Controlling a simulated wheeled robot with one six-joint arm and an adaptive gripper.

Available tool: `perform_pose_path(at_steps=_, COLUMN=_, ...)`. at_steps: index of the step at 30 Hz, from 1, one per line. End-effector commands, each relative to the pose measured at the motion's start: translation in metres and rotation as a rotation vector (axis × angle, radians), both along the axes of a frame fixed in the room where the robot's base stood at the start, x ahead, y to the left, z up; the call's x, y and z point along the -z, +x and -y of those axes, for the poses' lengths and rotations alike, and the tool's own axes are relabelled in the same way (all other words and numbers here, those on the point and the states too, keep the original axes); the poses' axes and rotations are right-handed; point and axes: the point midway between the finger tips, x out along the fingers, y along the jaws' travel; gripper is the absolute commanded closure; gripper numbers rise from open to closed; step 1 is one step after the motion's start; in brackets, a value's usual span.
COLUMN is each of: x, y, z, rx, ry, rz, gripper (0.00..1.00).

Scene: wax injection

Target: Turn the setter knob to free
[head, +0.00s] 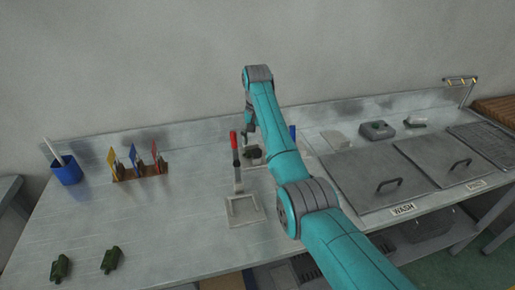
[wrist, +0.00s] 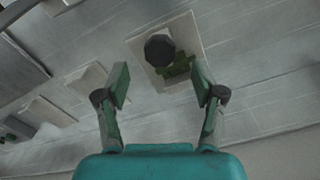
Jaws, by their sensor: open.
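A dark round knob (wrist: 160,48) stands over a pale square plate (wrist: 140,48) in the wrist view, with a green part (wrist: 178,68) beside it. I take this for the setter knob; its marks cannot be read. In the head view a dark piece (head: 254,153) sits on the bench just below the end of my arm. My gripper (wrist: 160,84) is open and empty, its two fingers spread apart. The knob lies beyond the fingertips, between their lines, and the fingers appear clear of it. In the head view my arm partly hides this area.
A red-handled tool (head: 234,145) stands close to the left, by a square plate (head: 244,210). A blue item (head: 292,132) is partly behind my arm. Colored tools in a rack (head: 140,172), a blue cup (head: 67,171) and green pieces (head: 61,268) are left. Lidded basins (head: 376,176) are right.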

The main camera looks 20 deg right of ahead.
Motion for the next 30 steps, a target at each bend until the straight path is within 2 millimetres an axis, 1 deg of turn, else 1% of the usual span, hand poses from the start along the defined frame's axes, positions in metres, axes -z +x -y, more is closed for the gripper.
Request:
perform_pose_path(at_steps=1, x=0.009, y=-0.001, z=-0.001, rx=0.0, ry=0.0, rz=-0.001, gripper=0.32)
perform_pose_path(at_steps=3, x=0.02, y=-0.002, z=-0.002, rx=0.0, ry=0.0, rz=-0.002, gripper=0.32)
perform_pose_path(at_steps=9, x=0.038, y=-0.004, z=-0.005, rx=0.0, ry=0.0, rz=0.0, gripper=0.32)
perform_pose_path(at_steps=13, x=0.043, y=-0.004, z=-0.006, rx=0.0, ry=0.0, rz=0.0, gripper=0.32)
perform_pose_path(at_steps=20, x=0.043, y=-0.004, z=-0.006, rx=0.0, ry=0.0, rz=0.001, gripper=0.32)
perform_pose_path(at_steps=21, x=0.043, y=-0.004, z=-0.006, rx=0.0, ry=0.0, rz=0.001, gripper=0.37)
perform_pose_path(at_steps=23, x=0.043, y=-0.004, z=-0.006, rx=0.0, ry=0.0, rz=0.001, gripper=0.52)
perform_pose_path(at_steps=24, x=0.043, y=-0.004, z=-0.006, rx=0.0, ry=0.0, rz=0.001, gripper=0.62)
perform_pose_path(at_steps=26, x=0.043, y=-0.004, z=-0.006, rx=0.0, ry=0.0, rz=0.001, gripper=0.77)
perform_pose_path(at_steps=27, x=0.043, y=-0.004, z=-0.005, rx=0.0, ry=0.0, rz=0.001, gripper=0.87)
perform_pose_path(at_steps=28, x=0.043, y=-0.004, z=-0.005, rx=0.0, ry=0.0, rz=0.001, gripper=0.92)
perform_pose_path(at_steps=30, x=0.043, y=-0.004, z=-0.005, rx=0.0, ry=0.0, rz=0.001, gripper=0.92)
